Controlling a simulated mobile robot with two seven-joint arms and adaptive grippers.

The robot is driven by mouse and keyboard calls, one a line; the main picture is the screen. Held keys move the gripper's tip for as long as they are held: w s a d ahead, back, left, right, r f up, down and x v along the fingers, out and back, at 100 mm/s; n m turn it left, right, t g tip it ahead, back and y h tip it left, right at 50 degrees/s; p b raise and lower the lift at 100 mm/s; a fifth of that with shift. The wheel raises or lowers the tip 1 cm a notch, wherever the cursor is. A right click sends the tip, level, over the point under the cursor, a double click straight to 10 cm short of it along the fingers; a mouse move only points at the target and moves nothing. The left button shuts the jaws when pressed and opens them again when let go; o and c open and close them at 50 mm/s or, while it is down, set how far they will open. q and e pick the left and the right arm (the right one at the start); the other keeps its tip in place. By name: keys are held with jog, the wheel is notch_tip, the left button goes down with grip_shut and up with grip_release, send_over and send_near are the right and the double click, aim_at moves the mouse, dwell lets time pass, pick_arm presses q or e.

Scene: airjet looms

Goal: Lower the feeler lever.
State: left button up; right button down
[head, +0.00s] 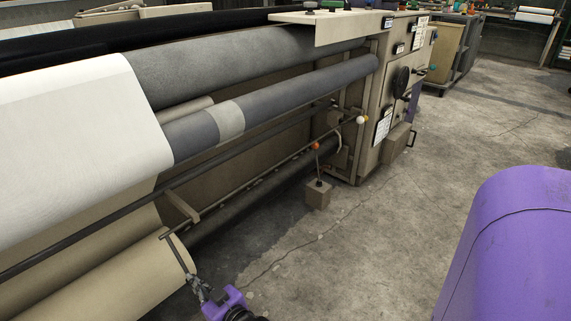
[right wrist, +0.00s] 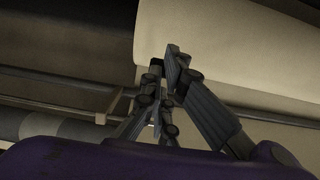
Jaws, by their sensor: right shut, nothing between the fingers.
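A thin dark lever arm (head: 177,252) hangs from the left end of a long thin rod (head: 270,172) in front of the loom; it may be the feeler lever. My right gripper (head: 192,279) is at the lever arm's lower end, shut and empty. I cannot tell whether they touch. In the right wrist view the shut fingers (right wrist: 172,60) show against a pale cloth roll (right wrist: 235,45). An upright lever with an orange knob (head: 317,146) stands on a small floor box (head: 318,195). My left gripper is not in view.
The lower cloth roll (head: 130,285) lies close beside the right gripper. A grey roller (head: 290,97) and a white cloth (head: 75,140) are above. The loom's end cabinet (head: 385,115) stands farther back. The concrete floor (head: 370,240) to the right is open.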

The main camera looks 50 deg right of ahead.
jog(key=shift+f+b+x, duration=0.2)
jog(key=shift+b+x, duration=0.3)
jog(key=shift+x, duration=0.55)
jog(key=shift+s+r, duration=0.1)
jog(key=shift+s, duration=0.1)
jog(key=s+r+p, duration=0.2)
jog(key=s+p, duration=0.1)
jog(key=shift+s+d+r, duration=0.1)
jog(key=v, duration=1.2)
